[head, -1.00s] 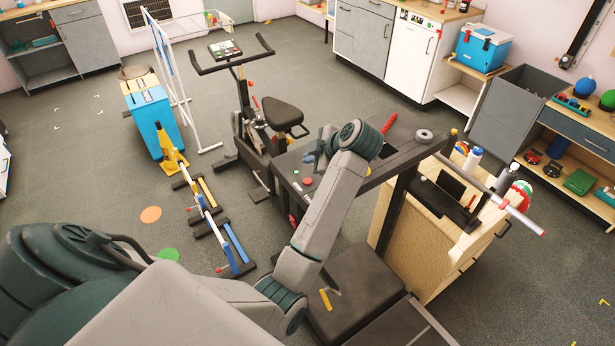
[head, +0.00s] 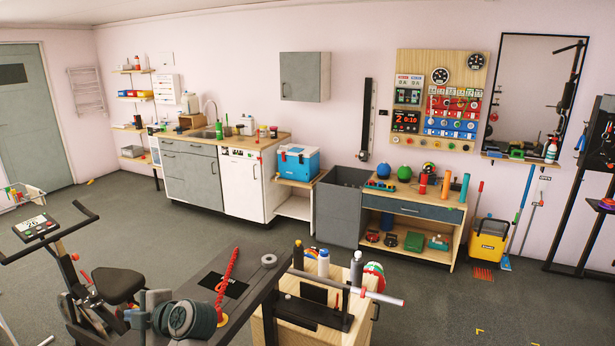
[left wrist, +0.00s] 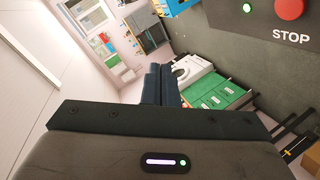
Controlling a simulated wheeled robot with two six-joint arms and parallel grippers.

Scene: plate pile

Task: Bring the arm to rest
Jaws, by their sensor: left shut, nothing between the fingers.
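My left gripper (head: 135,318) shows small at the bottom left of the head view, beside my teal wrist joint (head: 190,318). It hangs at the near side of a dark console (head: 205,283) and seems clear of it. In the left wrist view the two dark fingers (left wrist: 160,84) stand together, shut with nothing between them. Most of my left arm is below the picture's edge. My right gripper is in neither view.
A red coiled thing (head: 228,278) and a grey ring (head: 269,260) are on the console. An exercise bike (head: 120,283) stands to its left, a wooden cabinet with bottles (head: 323,262) to its right. A red STOP button (left wrist: 289,8) shows near the gripper. Open floor (head: 430,305) lies right.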

